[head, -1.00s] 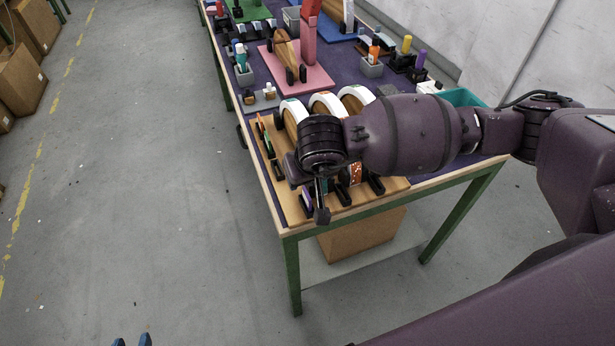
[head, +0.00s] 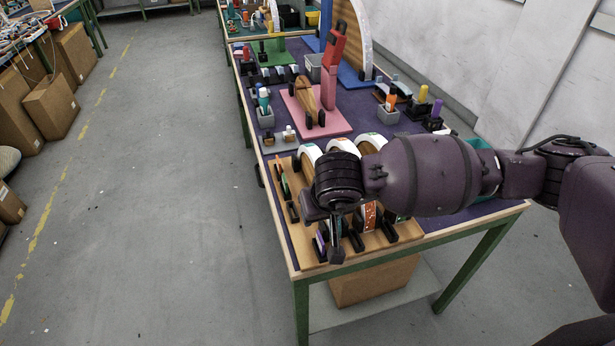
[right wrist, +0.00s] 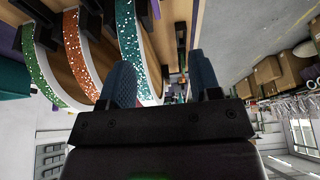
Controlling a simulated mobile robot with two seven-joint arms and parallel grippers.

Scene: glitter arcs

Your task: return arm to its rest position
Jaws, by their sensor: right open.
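My purple right arm (head: 420,175) reaches in from the right over the near end of the table. Its right gripper (head: 336,253) hangs at the front left of the wooden arc board (head: 385,241), partly hidden by my wrist. In the right wrist view the two blue-padded fingers of my right gripper (right wrist: 163,82) are spread with nothing between them. A green glitter arc (right wrist: 38,70), an orange glitter arc (right wrist: 78,55) and a teal glitter arc (right wrist: 130,45) stand beside the fingers. My left gripper is out of view.
A pink stand (head: 335,122), a grey cup with a marker (head: 388,112) and a grey cup with a teal bottle (head: 265,116) stand farther back on the table. A cardboard box (head: 372,282) sits below. The floor on the left is open.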

